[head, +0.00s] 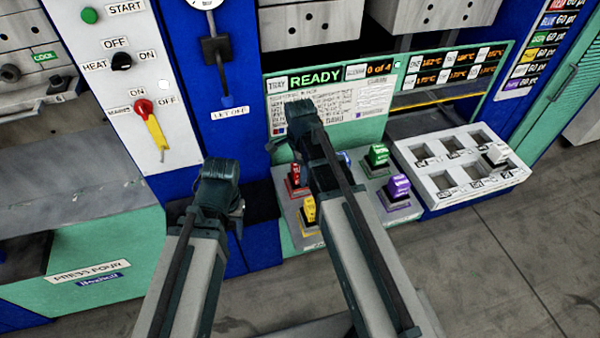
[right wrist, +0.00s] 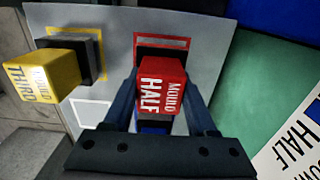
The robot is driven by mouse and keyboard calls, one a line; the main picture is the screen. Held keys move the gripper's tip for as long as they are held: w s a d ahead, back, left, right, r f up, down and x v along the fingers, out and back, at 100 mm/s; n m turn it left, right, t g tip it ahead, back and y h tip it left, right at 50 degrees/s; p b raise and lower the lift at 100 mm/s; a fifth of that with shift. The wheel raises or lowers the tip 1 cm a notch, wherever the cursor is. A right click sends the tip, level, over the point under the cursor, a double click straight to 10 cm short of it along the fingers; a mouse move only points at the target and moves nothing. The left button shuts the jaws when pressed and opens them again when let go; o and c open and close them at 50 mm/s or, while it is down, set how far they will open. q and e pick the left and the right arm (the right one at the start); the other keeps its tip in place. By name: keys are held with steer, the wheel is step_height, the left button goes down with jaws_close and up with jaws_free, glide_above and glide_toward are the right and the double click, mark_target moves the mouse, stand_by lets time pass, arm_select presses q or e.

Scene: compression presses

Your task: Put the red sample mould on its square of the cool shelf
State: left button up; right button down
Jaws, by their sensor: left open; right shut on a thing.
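The red mould (right wrist: 161,84), marked HALF MOULD, stands between the two fingers of my right gripper (right wrist: 162,100), which is shut on it. In the head view the red mould (head: 295,174) is at the red-edged square of the grey shelf, below my right gripper (head: 297,150). The red square (right wrist: 162,37) shows behind the mould in the right wrist view. Whether the mould's base rests fully on the square is hidden. My left gripper (head: 236,205) is open and empty, left of the shelf (right wrist: 117,55) and in front of the blue panel.
A yellow mould (head: 309,208) stands close by on its square; blue (head: 344,159), green (head: 378,155) and purple (head: 398,187) moulds stand further right. A white rack (head: 432,195) with square pockets is right of the shelf. A panel reading READY (head: 315,78) rises behind.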

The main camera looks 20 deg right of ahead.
steer(key=shift+f, duration=0.15)
steer(key=shift+c, duration=1)
jaws_free()
step_height(320, 180, up, 12)
steer(key=p, duration=1.2)
steer(key=shift+r, duration=0.25)
steer(key=s+a+n, duration=0.5)
steer(key=s+n, duration=0.2)
steer(key=n, duration=0.3)
steer(key=s+a+n+h, duration=0.1)
steer(key=s+a+n, duration=0.4)
steer(key=n, duration=0.6)
steer(key=shift+s+a, duration=0.25)
steer(key=shift+s, duration=0.9)
